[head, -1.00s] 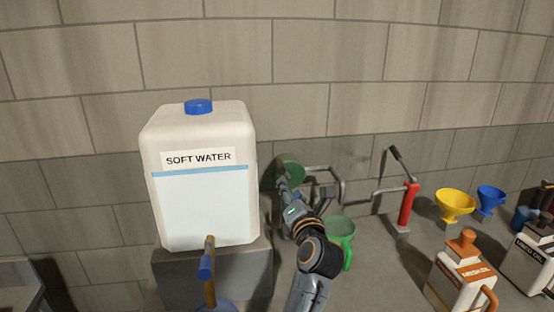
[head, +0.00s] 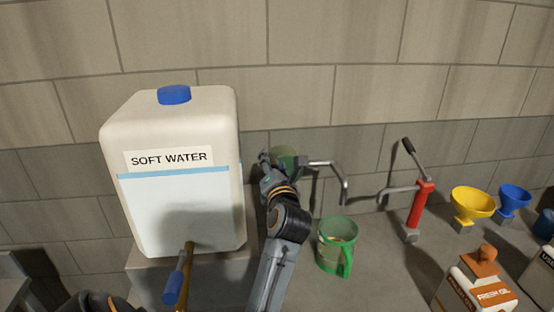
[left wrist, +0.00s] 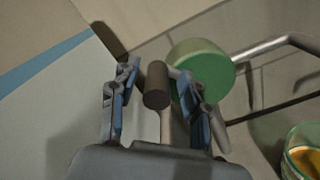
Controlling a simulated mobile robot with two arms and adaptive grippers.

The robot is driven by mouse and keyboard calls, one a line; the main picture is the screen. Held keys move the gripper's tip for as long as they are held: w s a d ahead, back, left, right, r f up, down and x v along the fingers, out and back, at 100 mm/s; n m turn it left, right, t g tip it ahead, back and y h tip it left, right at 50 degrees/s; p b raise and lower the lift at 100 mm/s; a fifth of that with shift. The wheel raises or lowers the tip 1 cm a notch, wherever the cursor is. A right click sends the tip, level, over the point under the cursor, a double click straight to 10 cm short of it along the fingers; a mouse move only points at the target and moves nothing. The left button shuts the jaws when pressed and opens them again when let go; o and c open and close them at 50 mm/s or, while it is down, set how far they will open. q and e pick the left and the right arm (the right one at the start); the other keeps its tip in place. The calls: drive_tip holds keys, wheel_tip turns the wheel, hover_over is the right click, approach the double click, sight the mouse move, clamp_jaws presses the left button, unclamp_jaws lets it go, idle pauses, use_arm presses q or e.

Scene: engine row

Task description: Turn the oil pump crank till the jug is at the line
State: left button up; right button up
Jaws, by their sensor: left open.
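The oil pump has a round green body (head: 288,157) and a grey spout pipe (head: 328,166), which bends down on the right. Its crank shows in the left wrist view as a dark cylindrical handle (left wrist: 157,86). My left gripper (head: 266,160) is at the pump's left side. In the left wrist view my left gripper (left wrist: 158,80) is open, with its fingers on either side of the handle. The green see-through jug (head: 338,248) stands on the counter near the spout; amber oil shows in the jug (left wrist: 306,162). I cannot make out its line. My right gripper is out of view.
A big white SOFT WATER container (head: 180,215) stands left of my arm, with a blue-handled tap in front. A red hand pump (head: 420,208), yellow funnel (head: 472,203), blue funnel (head: 512,198) and FRESH OIL can (head: 482,285) stand to the right. A wall is close behind.

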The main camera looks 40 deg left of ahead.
use_arm(q)
drive_tip(key=shift+s, duration=0.1)
drive_tip(key=shift+s+r, duration=0.1)
drive_tip(key=shift+c, duration=0.2)
drive_tip(key=shift+d, duration=0.1)
drive_tip(key=c, duration=0.7)
clamp_jaws()
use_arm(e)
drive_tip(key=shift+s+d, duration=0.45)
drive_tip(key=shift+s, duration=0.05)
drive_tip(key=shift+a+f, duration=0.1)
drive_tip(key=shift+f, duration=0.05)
